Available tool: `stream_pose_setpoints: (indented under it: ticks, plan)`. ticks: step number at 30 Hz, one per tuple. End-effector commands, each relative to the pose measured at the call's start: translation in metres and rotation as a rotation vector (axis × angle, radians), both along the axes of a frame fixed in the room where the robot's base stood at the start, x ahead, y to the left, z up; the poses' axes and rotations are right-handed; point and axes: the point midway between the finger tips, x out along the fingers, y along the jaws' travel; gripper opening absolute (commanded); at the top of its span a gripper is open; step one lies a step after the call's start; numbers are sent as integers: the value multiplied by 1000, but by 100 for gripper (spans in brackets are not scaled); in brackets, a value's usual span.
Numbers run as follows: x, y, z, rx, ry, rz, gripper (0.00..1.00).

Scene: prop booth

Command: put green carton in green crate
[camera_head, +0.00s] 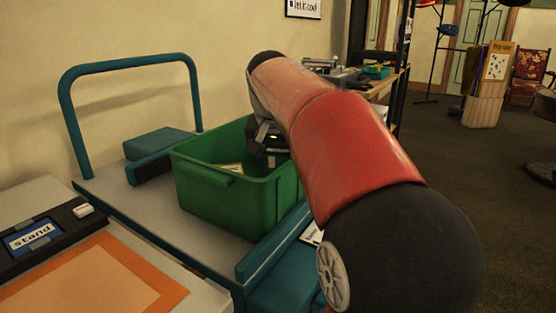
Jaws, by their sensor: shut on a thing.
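The green crate (247,207) stands open-topped on a grey cart in the middle of the view. My gripper (271,158) reaches down into the back right part of the crate, below its far rim. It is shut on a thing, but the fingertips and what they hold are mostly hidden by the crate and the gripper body. I cannot make out the green carton for certain. A small pale-yellow and white thing (231,168) shows inside the crate, left of my gripper; I cannot tell what it is.
The grey cart (135,197) has a teal handle rail (130,64) and a teal block (157,143) behind-left of the crate. A table with a "stand" sign (32,235) and orange-bordered mat (150,280) is at front left. Open floor lies right.

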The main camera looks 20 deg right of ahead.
Motion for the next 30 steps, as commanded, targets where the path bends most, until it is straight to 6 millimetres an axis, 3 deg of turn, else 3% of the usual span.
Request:
stream_pose_setpoints:
  ticks: [4,5,10,21,30]
  plan:
    - [0,0,-4,0,0,0,24]
    - [0,0,-4,0,0,0,50]
    - [0,0,-3,0,0,0,71]
    - [-1,1,5,0,-1,0,71]
    - [-19,13,60,-1,-4,2,71]
